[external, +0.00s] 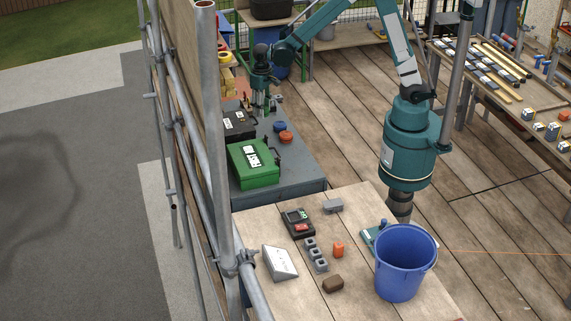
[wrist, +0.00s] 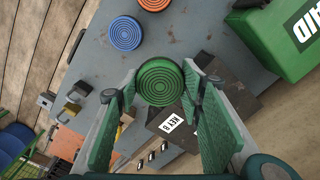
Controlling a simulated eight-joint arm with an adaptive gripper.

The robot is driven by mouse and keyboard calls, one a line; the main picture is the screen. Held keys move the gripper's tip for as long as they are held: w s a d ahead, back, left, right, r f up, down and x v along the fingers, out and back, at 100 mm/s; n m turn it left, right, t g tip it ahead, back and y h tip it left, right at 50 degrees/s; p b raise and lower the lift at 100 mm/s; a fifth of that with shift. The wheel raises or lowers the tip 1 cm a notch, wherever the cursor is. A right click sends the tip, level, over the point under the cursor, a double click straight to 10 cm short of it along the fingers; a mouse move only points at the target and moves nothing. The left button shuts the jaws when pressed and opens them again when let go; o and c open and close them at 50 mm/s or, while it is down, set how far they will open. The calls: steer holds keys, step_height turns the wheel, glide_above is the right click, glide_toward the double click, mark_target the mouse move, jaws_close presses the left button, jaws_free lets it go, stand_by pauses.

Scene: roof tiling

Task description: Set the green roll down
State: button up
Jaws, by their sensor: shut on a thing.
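The green roll (wrist: 160,82) shows its round, ringed face between the fingertips in the wrist view. My gripper (wrist: 161,88) is shut on it. In the external view my gripper (external: 261,106) points down over the far part of the grey bench (external: 308,181), where the roll is hard to make out. I cannot tell whether the roll touches the bench top. A blue roll (wrist: 125,33) and an orange-red roll (wrist: 154,4) lie on the bench near it. In the external view the blue roll (external: 279,126) and the red one (external: 286,138) lie in front of the gripper, to the right.
A green first-aid case (external: 254,165) and a black key box (external: 237,124) stand on the bench's left side. Padlocks (wrist: 72,98) lie near the bench edge. A scaffold pole (external: 213,130) rises left of the bench. Bench top right of the green case is bare.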

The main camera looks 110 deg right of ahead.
steer(key=shift+n, duration=0.4)
steer(key=w+a, duration=0.3)
steer(key=a, duration=0.3)
steer(key=w+a+r, duration=0.1)
steer(key=w+a, duration=0.3)
steer(key=a, duration=0.2)
steer(key=w+a+r, duration=0.1)
steer(key=w+a, duration=0.2)
steer(key=a, duration=0.3)
steer(key=shift+w+a, duration=0.15)
steer(key=shift+a, duration=0.05)
steer(key=w+a+r+n, duration=0.1)
steer(key=w+a, duration=0.2)
steer(key=a, duration=0.8)
steer(key=w+a+r, duration=0.1)
steer(key=w+a, duration=0.1)
steer(key=a, duration=0.9)
steer(key=n, duration=0.9)
glide_above(260, 243)
step_height(260, 243, down, 7)
steer(key=shift+r+p, duration=0.15)
steer(key=shift+p, duration=0.2)
steer(key=shift+f, duration=3.15)
steer(key=shift+f, duration=1.85)
